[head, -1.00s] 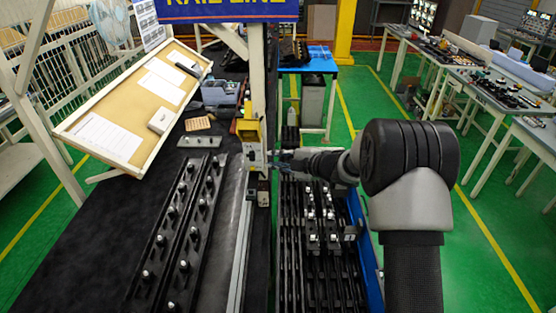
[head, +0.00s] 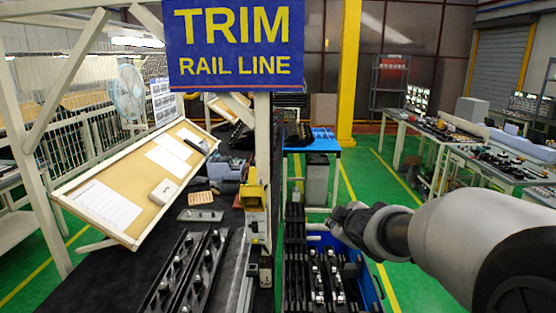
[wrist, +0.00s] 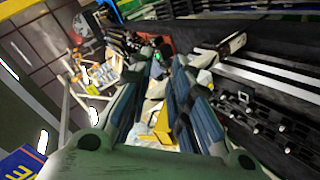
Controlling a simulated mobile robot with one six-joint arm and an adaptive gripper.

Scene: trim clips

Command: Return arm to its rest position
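My arm (head: 450,235) reaches in from the right edge of the head view. Its wrist end (head: 375,228) hangs above the blue-edged rack, to the right of the post with the yellow device. The fingers are too small to make out there. In the wrist view my gripper (wrist: 163,72) has two blue-grey fingers that stand apart. Nothing is held between them; the background shows through the gap.
The yellow device (head: 254,202) is on the post below the sign (head: 229,45). Dark rails with clips (head: 190,270) lie on the black bench at left. A blue rack (head: 366,287) with more rails stands right of the post.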

